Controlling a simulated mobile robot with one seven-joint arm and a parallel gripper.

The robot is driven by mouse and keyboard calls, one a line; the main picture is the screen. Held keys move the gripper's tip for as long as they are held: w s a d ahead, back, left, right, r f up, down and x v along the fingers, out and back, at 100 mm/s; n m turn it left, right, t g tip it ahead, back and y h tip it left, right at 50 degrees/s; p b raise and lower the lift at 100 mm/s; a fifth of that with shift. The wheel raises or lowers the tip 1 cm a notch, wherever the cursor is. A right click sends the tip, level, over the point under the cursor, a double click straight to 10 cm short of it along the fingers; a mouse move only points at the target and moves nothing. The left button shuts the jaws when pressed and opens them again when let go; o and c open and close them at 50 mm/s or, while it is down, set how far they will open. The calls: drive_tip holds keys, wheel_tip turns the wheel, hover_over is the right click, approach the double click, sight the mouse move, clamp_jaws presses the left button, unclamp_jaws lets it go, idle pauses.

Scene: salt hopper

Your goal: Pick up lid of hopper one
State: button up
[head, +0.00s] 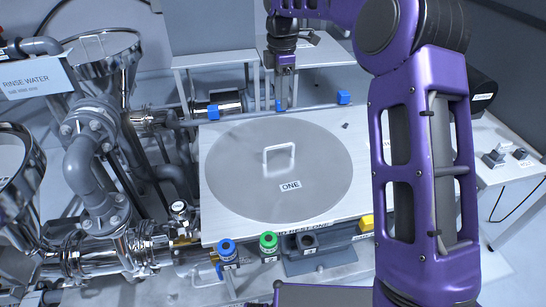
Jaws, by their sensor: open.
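The lid of hopper one (240,190) is a large round grey metal disc labelled "ONE", lying flat on a pale rectangular top. Its light, squared handle (278,146) stands up near the middle of the disc. Whether the fingertips touch anything is too small to tell.
Blue (227,248), green (268,243) and dark (306,241) round fittings stand along the near edge, with a yellow block (366,223) to their right. Grey and shiny pipes (92,165) crowd the left. My purple arm covers the right side.

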drive_tip(key=b, duration=0.2)
approach(279, 146)
drive_tip(key=f, duration=0.2)
drive_tip(key=w+f, duration=0.1)
drive_tip(key=f, duration=0.2)
drive_tip(key=shift+w+d+f, duration=0.1)
drive_tip(key=shift+s+f+b, duration=0.2)
drive_tip(key=shift+f, duration=1.2)
drive_tip(key=shift+s+f+b, duration=0.15)
drive_tip(key=shift+f+b, duration=0.05)
drive_tip(key=shift+f, duration=1.15)
clamp_jaws()
drive_tip(key=shift+r, duration=0.15)
